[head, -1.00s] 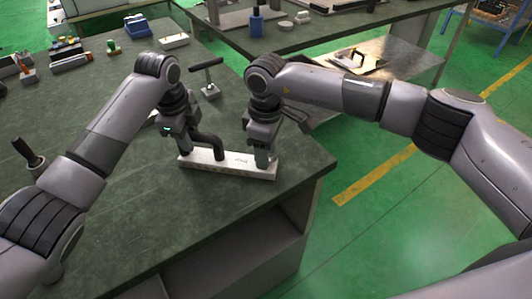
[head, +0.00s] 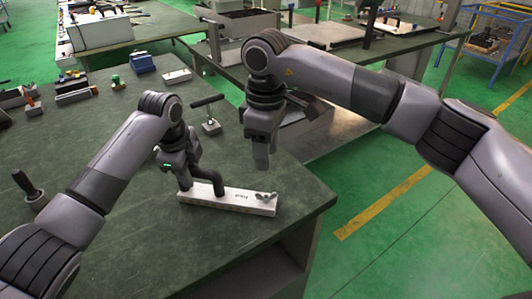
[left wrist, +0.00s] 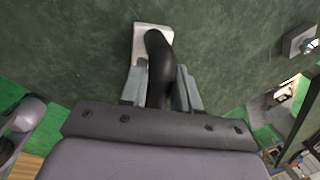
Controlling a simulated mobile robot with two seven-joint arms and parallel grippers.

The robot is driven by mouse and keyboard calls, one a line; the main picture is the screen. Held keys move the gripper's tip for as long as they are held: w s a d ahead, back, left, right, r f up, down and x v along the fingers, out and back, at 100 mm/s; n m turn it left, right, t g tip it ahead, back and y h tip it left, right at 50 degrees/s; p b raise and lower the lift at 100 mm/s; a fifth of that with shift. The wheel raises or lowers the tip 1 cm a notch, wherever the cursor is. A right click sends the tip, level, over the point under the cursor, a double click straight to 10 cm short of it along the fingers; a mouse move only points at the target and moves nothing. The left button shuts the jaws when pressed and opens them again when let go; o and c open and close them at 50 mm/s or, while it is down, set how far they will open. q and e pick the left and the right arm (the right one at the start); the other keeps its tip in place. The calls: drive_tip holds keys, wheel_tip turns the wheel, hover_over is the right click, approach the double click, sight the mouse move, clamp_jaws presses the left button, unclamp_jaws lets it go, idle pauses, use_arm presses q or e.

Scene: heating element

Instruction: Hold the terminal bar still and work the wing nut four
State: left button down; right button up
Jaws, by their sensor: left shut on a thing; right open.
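The terminal bar (head: 228,199) is a pale block lying on the green worktop near its front right corner. A black curved handle (head: 211,177) rises from its left part. My left gripper (head: 186,182) is shut on the handle; the left wrist view shows the black handle (left wrist: 160,62) between its fingers, with the pale bar end (left wrist: 141,40) beyond. The wing nut (head: 265,196) is a small grey metal piece on the bar's right end. My right gripper (head: 261,162) is open and empty, above and apart from the wing nut.
A black T-handled tool (head: 209,108) on a small base stands behind the bar. A dark-handled tool (head: 30,187) stands at the left. Small parts and boxes line the far left. The worktop (head: 130,230) before the bar is clear.

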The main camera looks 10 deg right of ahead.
sight(266, 197)
wheel_tip(266, 197, down, 12)
drive_tip(key=m, duration=2.7)
idle(0.6)
